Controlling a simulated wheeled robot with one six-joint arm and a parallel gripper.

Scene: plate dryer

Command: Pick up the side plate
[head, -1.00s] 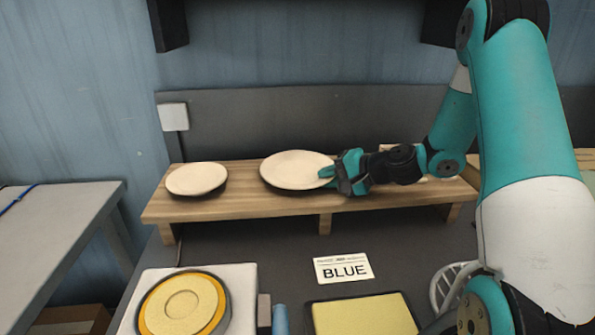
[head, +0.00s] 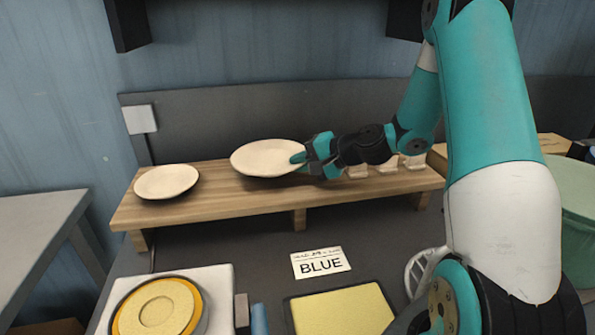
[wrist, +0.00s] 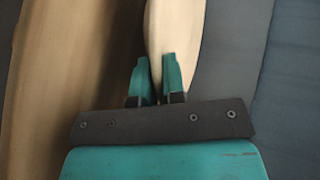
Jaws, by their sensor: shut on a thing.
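My gripper (head: 302,158) is shut on the right rim of a cream plate (head: 268,158), the larger-looking of two. It holds this plate just above the wooden shelf (head: 225,196), nearly level. In the wrist view the plate (wrist: 172,30) shows edge-on between the two teal fingertips (wrist: 157,75), with the shelf's wood (wrist: 70,70) to its left. A smaller-looking cream plate (head: 166,181) lies flat at the shelf's left end, apart from my gripper. I cannot tell from a marking which one is called the side plate.
Small pale objects (head: 388,165) stand on the shelf behind my gripper, partly hidden. In front are a "BLUE" card (head: 320,263), a yellow pad with a dark rim (head: 342,312) and a round yellow dish (head: 158,308). A green bin (head: 575,200) is at right.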

